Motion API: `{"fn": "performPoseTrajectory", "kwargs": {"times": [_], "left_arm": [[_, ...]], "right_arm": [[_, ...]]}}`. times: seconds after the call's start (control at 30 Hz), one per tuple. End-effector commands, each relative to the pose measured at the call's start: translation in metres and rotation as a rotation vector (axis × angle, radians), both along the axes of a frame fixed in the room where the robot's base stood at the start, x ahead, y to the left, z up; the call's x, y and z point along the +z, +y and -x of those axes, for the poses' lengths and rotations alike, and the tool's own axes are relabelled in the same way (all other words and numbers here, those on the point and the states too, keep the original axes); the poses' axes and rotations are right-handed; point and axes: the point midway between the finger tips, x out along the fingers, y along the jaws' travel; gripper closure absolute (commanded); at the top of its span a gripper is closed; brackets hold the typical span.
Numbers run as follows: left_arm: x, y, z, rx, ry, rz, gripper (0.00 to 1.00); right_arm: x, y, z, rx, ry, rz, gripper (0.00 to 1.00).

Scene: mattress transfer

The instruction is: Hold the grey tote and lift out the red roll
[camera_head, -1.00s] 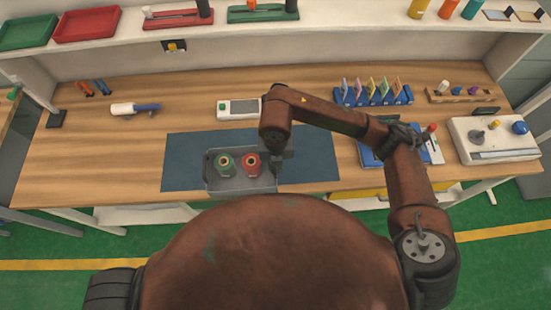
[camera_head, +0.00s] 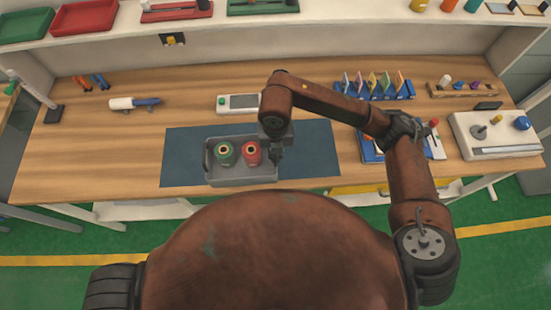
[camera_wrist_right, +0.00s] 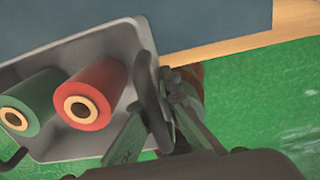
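The grey tote (camera_head: 240,178) is an open bin at the front middle of the blue mat. A red roll (camera_head: 251,153) stands in its right part, beside a green roll (camera_head: 224,153). My right gripper (camera_head: 276,152) is at the tote's right end. In the right wrist view the gripper (camera_wrist_right: 157,112) has its fingers on either side of the tote's dark end handle. Whether they press on it I cannot tell. The red roll (camera_wrist_right: 97,92) and green roll (camera_wrist_right: 33,100) lie outside the fingers. My left gripper is not in view.
The blue mat (camera_head: 310,155) is clear right of the tote. A grey device (camera_head: 240,104) stands behind it. A row of coloured cards in a blue rack (camera_head: 375,88) and a white control box (camera_head: 495,138) stand to the right.

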Motion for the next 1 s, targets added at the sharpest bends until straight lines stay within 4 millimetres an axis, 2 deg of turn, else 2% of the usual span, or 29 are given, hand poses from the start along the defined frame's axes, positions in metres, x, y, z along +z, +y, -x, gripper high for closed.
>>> {"fn": "performPoseTrajectory", "kwargs": {"times": [1.0], "left_arm": [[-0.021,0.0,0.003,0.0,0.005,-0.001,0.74]], "right_arm": [[0.0,-0.003,-0.053,0.0,-0.001,-0.003,1.0]]}}
